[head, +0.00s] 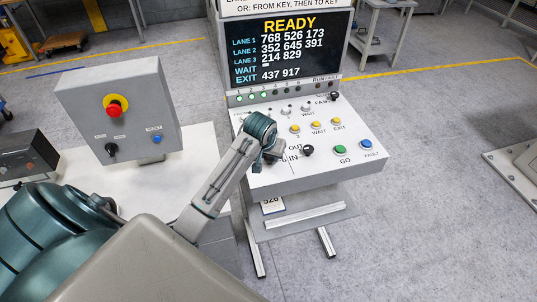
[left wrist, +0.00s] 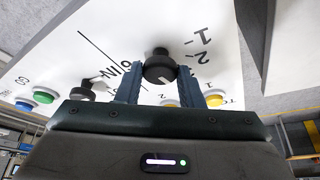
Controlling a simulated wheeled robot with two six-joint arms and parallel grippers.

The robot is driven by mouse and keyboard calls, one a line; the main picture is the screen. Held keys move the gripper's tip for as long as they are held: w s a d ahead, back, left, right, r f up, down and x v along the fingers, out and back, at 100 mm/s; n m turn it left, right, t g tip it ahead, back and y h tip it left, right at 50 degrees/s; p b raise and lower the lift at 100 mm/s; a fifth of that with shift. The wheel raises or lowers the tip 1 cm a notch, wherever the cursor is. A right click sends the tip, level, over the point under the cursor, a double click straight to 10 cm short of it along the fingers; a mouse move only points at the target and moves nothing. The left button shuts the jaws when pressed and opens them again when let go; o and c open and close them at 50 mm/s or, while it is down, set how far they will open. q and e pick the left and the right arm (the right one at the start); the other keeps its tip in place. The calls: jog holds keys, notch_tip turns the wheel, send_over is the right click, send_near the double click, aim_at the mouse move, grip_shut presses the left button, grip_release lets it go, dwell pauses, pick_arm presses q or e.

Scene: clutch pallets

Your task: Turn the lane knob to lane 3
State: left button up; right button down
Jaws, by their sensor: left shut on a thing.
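The lane knob (left wrist: 160,68) is a round black knob on the white sloping panel, with the printed marks 1 and 2 beside it. My left gripper (left wrist: 159,75) has its blue fingers on both sides of it and is shut on it. A small pale mark shows on the knob, but I cannot tell which lane it points to. In the head view my left gripper (head: 269,153) reaches the left part of the control panel (head: 345,165) and hides most of the knob. My right gripper is not in view.
A second black knob (head: 307,150) sits just right of the gripper, by OUT and IN. The screen (head: 292,50) reads READY. A grey box with a red stop button (head: 115,106) stands left.

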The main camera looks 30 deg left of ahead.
aim_at(268, 171)
pick_arm(q)
jog(key=shift+w+r+n, duration=0.1)
jog(key=shift+r+n, duration=0.05)
jog(key=shift+n, duration=0.35)
jog(key=shift+y, duration=0.3)
jog(key=o, duration=1)
jog(key=shift+c, duration=0.2)
jog(key=shift+s+d+r+b, duration=0.1)
jog(key=shift+s+r+b, duration=0.1)
jog(key=shift+r+b, duration=0.15)
jog(key=v, duration=1)
jog(key=shift+b, duration=0.4)
